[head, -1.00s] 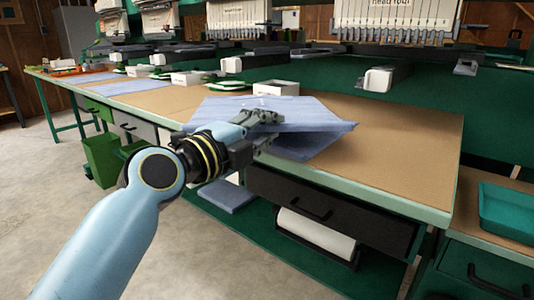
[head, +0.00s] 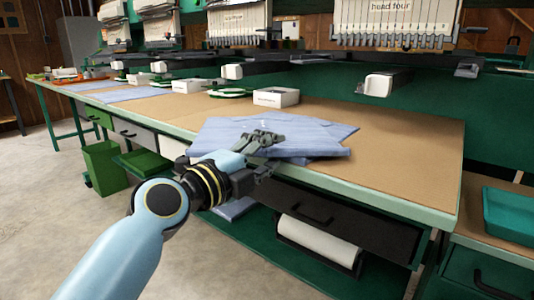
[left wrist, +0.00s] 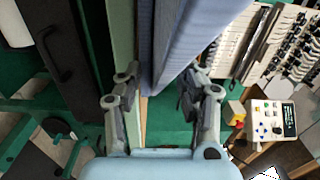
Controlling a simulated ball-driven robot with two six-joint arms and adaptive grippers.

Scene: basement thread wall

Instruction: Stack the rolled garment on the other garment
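A light blue folded garment (head: 215,132) lies nearly flat on top of another blue garment (head: 338,131) at the front edge of the table. It looks like a flat fold rather than a roll. The lower garment shows mainly at the back right and is otherwise covered. My left gripper (head: 268,140) is over the front of the upper garment. In the left wrist view the left gripper's fingers (left wrist: 158,100) are spread apart, with a gap between them. The garments' layered edge (left wrist: 190,40) shows just beyond the fingertips. My right gripper is in neither view.
The tan tabletop (head: 400,150) is clear to the right of the stack. A white box (head: 276,97) stands behind it. Embroidery heads (head: 390,84) overhang the back. A teal tray (head: 510,213) is at the far right, and more blue garments (head: 110,93) lie farther left.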

